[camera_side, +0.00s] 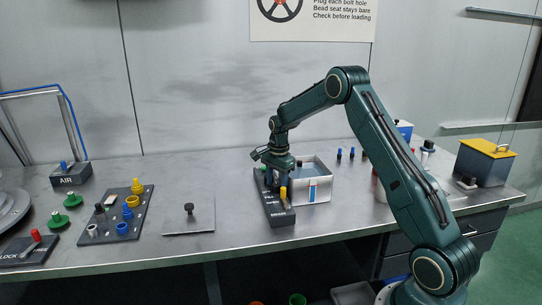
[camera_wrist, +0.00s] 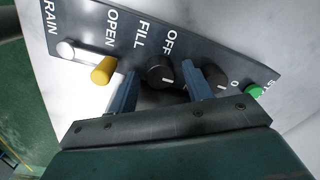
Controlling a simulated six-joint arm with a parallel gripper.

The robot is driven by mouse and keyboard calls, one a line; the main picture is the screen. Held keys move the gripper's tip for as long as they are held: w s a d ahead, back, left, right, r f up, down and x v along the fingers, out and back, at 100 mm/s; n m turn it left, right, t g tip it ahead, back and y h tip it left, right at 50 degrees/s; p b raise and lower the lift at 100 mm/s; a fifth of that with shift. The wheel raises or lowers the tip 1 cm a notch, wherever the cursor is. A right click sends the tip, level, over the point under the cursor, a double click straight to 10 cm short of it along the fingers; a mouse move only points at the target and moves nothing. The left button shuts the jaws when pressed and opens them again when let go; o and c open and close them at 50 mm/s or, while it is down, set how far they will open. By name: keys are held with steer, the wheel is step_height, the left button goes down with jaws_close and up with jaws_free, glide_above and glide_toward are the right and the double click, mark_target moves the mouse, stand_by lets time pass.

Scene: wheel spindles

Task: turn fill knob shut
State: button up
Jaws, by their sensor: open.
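The dark control panel (camera_side: 278,213) lies on the bench, with my gripper (camera_side: 282,180) down over its far part. In the wrist view, the panel (camera_wrist: 190,35) carries the words OPEN, FILL and OFF. A round black knob (camera_wrist: 159,69), taken as the fill knob, sits below the FILL and OFF lettering with a short white mark on its face. My gripper (camera_wrist: 165,82) is open, one blue finger on each side of this knob. Contact cannot be told. In the side view the knob is hidden by my gripper.
Another black knob (camera_wrist: 221,82) is close by the right finger, then a green button (camera_wrist: 254,90). A white-walled tank (camera_side: 318,188) stands right of the panel.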

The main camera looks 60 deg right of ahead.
mark_target(277, 185)
steer(key=shift+s+m, duration=0.1)
steer(key=shift+m, duration=0.3)
steer(key=m, duration=0.3)
steer(key=shift+m, duration=0.3)
step_height(277, 185, up, 14)
steer(key=s+a+r+n+t, duration=0.1)
steer(key=s+a+r+n, duration=0.4)
steer(key=a, duration=0.2)
steer(key=s+a+r+n+t, duration=0.1)
steer(key=s+a+r+n, duration=0.4)
steer(key=a, duration=0.3)
steer(key=shift+s+a+r+n+h, duration=0.15)
steer(key=shift+s+a+n+h, duration=0.15)
steer(key=shift+s, duration=0.05)
stand_by(0.5)
steer(key=s+a+f+n+t, duration=0.1)
steer(key=s+a+n, duration=0.4)
steer(key=s, duration=0.5)
steer(key=s+a+f+n+t, duration=0.2)
steer(key=s+a+n, duration=0.4)
steer(key=s+n, duration=0.3)
steer(key=shift+s+f+y, duration=0.35)
steer(key=shift+s+y, duration=0.05)
steer(key=shift+s, duration=0.2)
